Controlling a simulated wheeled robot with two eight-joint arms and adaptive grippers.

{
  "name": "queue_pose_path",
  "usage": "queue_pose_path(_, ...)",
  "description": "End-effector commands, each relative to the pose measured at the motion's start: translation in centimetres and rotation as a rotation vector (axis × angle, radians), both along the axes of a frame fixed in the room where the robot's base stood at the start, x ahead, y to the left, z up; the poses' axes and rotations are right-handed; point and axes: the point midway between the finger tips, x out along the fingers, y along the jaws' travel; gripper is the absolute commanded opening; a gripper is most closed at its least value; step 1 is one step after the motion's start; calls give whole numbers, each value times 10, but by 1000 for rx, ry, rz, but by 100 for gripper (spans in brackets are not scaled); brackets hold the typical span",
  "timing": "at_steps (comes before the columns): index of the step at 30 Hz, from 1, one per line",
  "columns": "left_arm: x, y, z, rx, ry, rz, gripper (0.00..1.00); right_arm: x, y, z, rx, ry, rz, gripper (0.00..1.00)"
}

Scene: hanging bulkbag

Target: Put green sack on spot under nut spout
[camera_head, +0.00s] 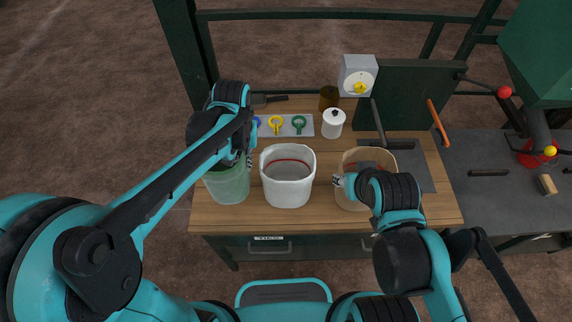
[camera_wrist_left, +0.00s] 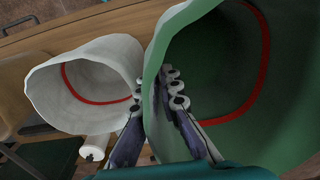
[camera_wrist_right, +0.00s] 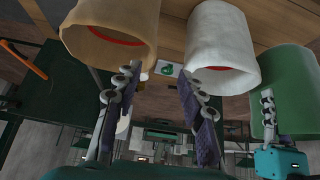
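The green sack (camera_head: 228,184) stands open at the left of the wooden table, left of the white sack. My left gripper (camera_head: 245,158) is at its upper right rim. In the left wrist view, the green sack's wall (camera_wrist_left: 154,70) passes between the fingers of my left gripper (camera_wrist_left: 155,82), one inside and one outside; they look closed on it. My right gripper (camera_wrist_right: 158,72) is open, with nothing between its fingertips, beside the tan sack (camera_head: 366,160). I cannot identify the nut spout or the spot under it.
The white sack (camera_head: 287,178) stands close beside the green one. Behind are a white lidded pot (camera_head: 333,123), a brown jar (camera_head: 329,98), a strip with coloured rings (camera_head: 299,125) and a yellow-dial box (camera_head: 357,76). A green hopper (camera_head: 540,50) hangs at the upper right.

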Motion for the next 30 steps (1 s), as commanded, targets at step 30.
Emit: queue_pose_path(30,-1,-1,-98,0,0,-1,0,0,0,-34,0,0,0,40)
